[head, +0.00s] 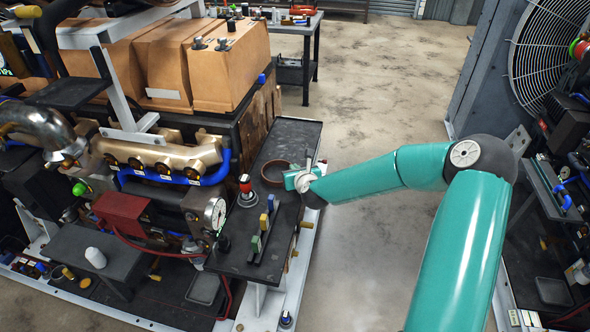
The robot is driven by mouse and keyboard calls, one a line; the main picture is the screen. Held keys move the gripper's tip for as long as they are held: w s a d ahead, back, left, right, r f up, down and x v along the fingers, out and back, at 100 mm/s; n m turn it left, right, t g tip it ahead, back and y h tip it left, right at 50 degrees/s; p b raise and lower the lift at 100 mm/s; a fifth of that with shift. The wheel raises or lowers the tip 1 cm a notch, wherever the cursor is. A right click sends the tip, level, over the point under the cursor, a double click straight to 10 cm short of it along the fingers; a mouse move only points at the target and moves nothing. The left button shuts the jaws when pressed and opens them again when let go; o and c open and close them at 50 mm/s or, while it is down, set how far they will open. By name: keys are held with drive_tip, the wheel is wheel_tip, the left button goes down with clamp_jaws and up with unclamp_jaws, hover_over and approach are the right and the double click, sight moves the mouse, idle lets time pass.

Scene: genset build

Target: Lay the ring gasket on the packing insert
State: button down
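A brown ring-shaped thing (275,172), which looks like the ring gasket, lies on a narrow black shelf (285,138) beside the engine. My gripper (292,180) is low over the same shelf, just right of the ring. The hand and wrist hide the fingertips, so I cannot tell whether it is open or whether it touches the ring. I cannot make out the packing insert for certain.
On the shelf's near part stand a red-topped fitting (246,190) and a rack with yellow, green and blue pieces (262,232). A pressure gauge (215,214) stands left of the shelf. A fan unit (545,55) is at far right. Bare floor (385,110) lies between.

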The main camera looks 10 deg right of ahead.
drive_tip(key=shift+f, duration=0.1)
drive_tip(key=c, duration=2.1)
unclamp_jaws()
drive_tip(key=o, duration=0.4)
